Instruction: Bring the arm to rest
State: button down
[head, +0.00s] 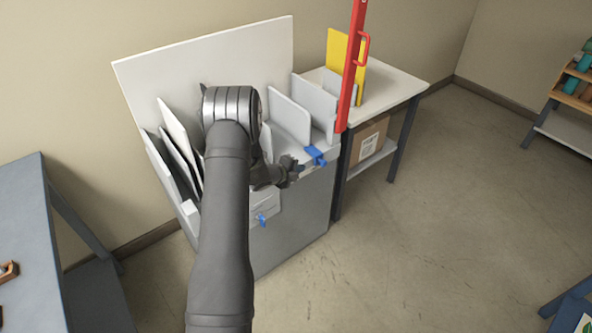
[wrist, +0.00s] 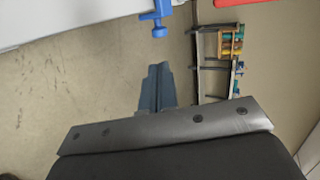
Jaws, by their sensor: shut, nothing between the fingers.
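My gripper (head: 296,168) is at the front of the grey cabinet, small and dark in the head view. It is shut and holds nothing. Its tips are close to a blue clamp-like part (head: 316,156) on the cabinet's front edge; I cannot tell whether they touch. My arm reaches forward over the cabinet and hides part of its top. In the wrist view a grey bar with bolts fills the lower part, and a blue part (wrist: 155,22) shows at the top by a pale edge.
The grey cabinet (head: 298,220) holds several upright pale panels, with a second blue part (head: 261,220) lower on its front. A red post (head: 352,70) stands at its right. Beyond are a white-topped table (head: 400,85) and a yellow panel (head: 338,50).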

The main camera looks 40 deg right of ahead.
aim_at(322, 163)
jog(key=shift+v, duration=0.9)
jog(key=x, duration=1.4)
jog(key=shift+d+r, duration=0.1)
jog(key=shift+r, duration=0.05)
